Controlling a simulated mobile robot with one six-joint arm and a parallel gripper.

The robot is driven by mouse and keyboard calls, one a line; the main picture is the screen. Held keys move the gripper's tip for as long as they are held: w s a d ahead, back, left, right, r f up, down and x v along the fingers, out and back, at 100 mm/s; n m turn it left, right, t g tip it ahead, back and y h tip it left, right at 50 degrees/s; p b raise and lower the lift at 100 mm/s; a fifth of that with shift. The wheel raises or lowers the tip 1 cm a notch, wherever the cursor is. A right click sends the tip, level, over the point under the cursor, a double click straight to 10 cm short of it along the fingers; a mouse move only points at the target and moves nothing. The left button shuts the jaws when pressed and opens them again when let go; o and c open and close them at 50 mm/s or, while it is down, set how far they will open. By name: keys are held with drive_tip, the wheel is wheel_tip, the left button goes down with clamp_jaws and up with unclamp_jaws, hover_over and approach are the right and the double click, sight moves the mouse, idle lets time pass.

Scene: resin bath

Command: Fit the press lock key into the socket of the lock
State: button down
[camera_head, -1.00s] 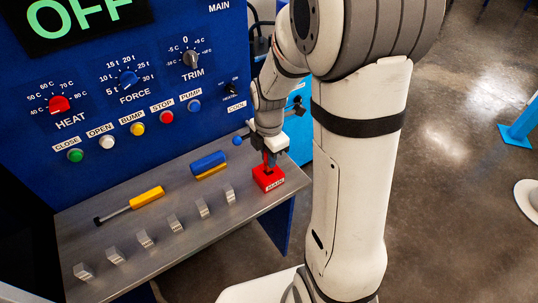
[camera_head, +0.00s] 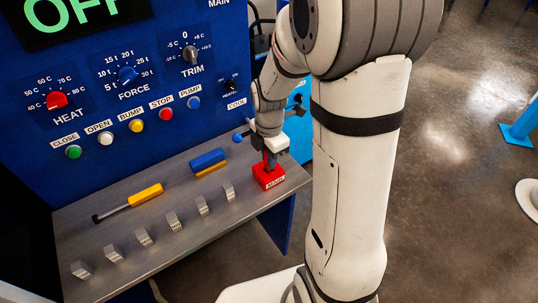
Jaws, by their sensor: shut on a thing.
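The lock is a red block (camera_head: 269,181) with a white label on its front, near the right end of the grey shelf. My gripper (camera_head: 270,164) points down directly over it, with its dark fingers close to the block's top. It is shut on the press lock key (camera_head: 265,158), of which only a little red shows between the fingers. The fingers and wrist hide most of the key and the socket. I cannot tell whether the key's lower end is in the socket or just above it.
The grey shelf (camera_head: 180,240) holds a yellow-handled screwdriver (camera_head: 146,195), a blue and yellow block (camera_head: 208,161) and a row of several small metal upright pieces (camera_head: 173,221). The blue control panel (camera_head: 60,130) with dials and buttons rises behind. The shelf's right edge is close beside the lock.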

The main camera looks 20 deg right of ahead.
drive_tip(key=shift+f+b, duration=0.7)
drive_tip(key=shift+f, duration=0.3)
drive_tip(key=c, duration=1.3)
unclamp_jaws()
drive_tip(key=shift+o, duration=0.2)
wheel_tip(320, 180, up, 8)
drive_tip(key=shift+f, duration=0.1)
drive_tip(key=shift+p, duration=0.3)
wheel_tip(320, 180, up, 12)
drive_tip(key=p, duration=0.9)
